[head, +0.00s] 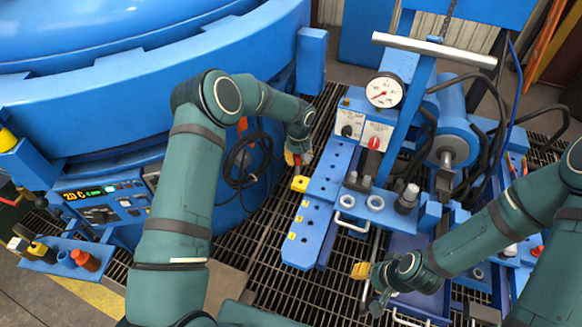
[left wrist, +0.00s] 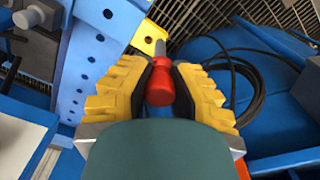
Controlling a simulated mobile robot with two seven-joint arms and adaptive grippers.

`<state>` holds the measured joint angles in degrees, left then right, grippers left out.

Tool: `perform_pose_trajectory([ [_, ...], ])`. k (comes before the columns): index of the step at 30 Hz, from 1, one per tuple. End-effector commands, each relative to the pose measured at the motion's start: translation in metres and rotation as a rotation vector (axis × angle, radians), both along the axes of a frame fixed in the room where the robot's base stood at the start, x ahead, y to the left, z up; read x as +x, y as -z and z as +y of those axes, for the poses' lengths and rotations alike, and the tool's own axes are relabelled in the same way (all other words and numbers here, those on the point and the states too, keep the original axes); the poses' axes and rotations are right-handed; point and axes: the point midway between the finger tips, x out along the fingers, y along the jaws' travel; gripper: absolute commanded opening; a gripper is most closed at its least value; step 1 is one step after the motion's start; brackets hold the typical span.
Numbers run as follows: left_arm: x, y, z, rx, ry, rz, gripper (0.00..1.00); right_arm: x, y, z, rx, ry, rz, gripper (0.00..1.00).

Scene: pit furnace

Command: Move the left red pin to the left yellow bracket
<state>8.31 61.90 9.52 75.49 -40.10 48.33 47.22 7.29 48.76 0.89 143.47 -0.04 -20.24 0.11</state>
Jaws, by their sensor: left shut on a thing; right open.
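The red pin (left wrist: 160,86) is between the yellow fingers of my left gripper (left wrist: 160,92), with its rounded red end toward the wrist camera. My left gripper (head: 297,158) is shut on it, beside the blue panel and just beyond a yellow bracket in the head view. That yellow bracket (head: 300,184) projects from the panel's left edge. It also shows in the left wrist view (left wrist: 148,36), right behind the pin's grey shaft; whether they touch I cannot tell. My right gripper (head: 370,282) is open and empty at the lower middle of the head view.
The blue panel (head: 306,226) with holes runs beside the bracket. The large blue furnace (head: 150,85) stands left, with black cable (head: 243,165) hanging near my left gripper. A pressure gauge (head: 384,90) and blue machinery stand right. Grating lies below.

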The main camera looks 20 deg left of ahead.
Motion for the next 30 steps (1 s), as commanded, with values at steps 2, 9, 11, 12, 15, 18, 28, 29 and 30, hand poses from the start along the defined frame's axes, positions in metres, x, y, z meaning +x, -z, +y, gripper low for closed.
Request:
perform_pose_trajectory([
  [2, 0.015, 0.013, -0.001, 0.000, -0.036, 0.000, 0.00, 0.000, 0.001, 0.000, 0.000, 0.000, 0.000, 0.47],
  [9, 0.040, 0.035, -0.001, -0.002, -0.111, -0.002, 0.00, 0.000, 0.001, 0.000, 0.000, 0.000, -0.001, 0.47],
  [11, 0.042, 0.038, -0.001, -0.002, -0.120, -0.001, 0.00, 0.000, 0.001, 0.000, 0.000, 0.000, -0.001, 0.47],
  [12, 0.043, 0.039, -0.001, -0.002, -0.125, -0.001, 0.00, 0.000, 0.001, 0.000, 0.000, 0.000, -0.001, 0.47],
  [15, 0.045, 0.042, -0.001, -0.002, -0.129, -0.002, 0.00, 0.000, 0.002, 0.000, 0.000, 0.000, -0.001, 0.47],
  [18, 0.045, 0.046, -0.001, -0.002, -0.130, -0.001, 0.00, 0.001, 0.004, 0.000, 0.000, 0.001, -0.002, 0.47],
  [28, 0.045, 0.066, -0.001, -0.003, -0.129, -0.003, 0.00, 0.002, 0.012, 0.000, -0.001, 0.001, -0.005, 0.47],
  [29, 0.045, 0.068, -0.001, -0.003, -0.129, -0.003, 0.00, 0.002, 0.013, 0.000, -0.001, 0.001, -0.006, 0.47],
  [30, 0.045, 0.070, -0.001, -0.003, -0.129, -0.003, 0.00, 0.003, 0.014, 0.000, -0.001, 0.001, -0.006, 0.47],
])
